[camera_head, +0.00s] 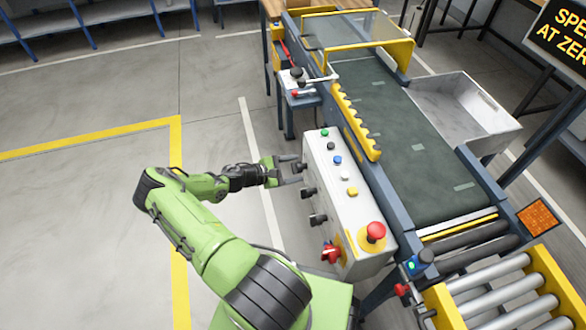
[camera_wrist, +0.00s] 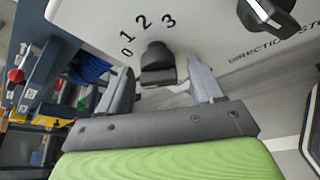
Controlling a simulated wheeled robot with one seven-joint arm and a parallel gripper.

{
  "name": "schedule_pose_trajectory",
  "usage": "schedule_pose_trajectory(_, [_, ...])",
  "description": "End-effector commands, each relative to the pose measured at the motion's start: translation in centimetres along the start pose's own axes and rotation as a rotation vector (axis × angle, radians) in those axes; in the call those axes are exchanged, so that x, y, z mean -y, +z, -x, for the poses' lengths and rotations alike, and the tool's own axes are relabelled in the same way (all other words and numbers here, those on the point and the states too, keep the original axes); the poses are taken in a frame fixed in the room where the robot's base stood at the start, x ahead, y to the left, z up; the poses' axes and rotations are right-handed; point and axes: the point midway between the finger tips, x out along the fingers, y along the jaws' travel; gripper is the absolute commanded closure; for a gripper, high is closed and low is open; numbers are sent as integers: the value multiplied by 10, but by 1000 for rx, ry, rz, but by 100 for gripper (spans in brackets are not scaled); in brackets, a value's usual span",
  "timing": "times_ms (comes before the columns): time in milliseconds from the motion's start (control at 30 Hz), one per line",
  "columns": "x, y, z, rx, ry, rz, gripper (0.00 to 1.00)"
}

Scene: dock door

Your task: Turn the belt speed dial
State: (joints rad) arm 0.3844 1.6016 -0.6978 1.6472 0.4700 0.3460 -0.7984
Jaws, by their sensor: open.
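The belt speed dial (camera_wrist: 157,62) is a black knob on the light grey panel face, with the numbers 0, 1, 2 and 3 around it. In the wrist view my gripper (camera_wrist: 161,72) is open, one finger on either side of the dial. A gap shows between each finger and the knob. In the head view my gripper (camera_head: 290,169) is at the far end of the control box (camera_head: 338,195), at the topmost black knob on its side, which it partly hides. The dial's pointer setting is hard to read.
Another black knob (camera_wrist: 268,16), by the lettering "DIRECTION", sits beside the dial. More knobs and a red switch (camera_head: 330,252) line the box side. A red mushroom button (camera_head: 375,232) stands on top. The conveyor belt (camera_head: 400,130) runs behind.

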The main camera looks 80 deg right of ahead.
Motion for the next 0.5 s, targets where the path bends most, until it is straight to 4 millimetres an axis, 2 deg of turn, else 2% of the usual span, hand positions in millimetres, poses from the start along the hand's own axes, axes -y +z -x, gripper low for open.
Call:
schedule_pose_trajectory(167, [-3,1,38,-5,5,-1,34])
schedule_pose_trajectory(400, [-2,1,107,-7,5,1,34])
schedule_pose_trajectory(500, [-2,1,131,-5,4,0,34])
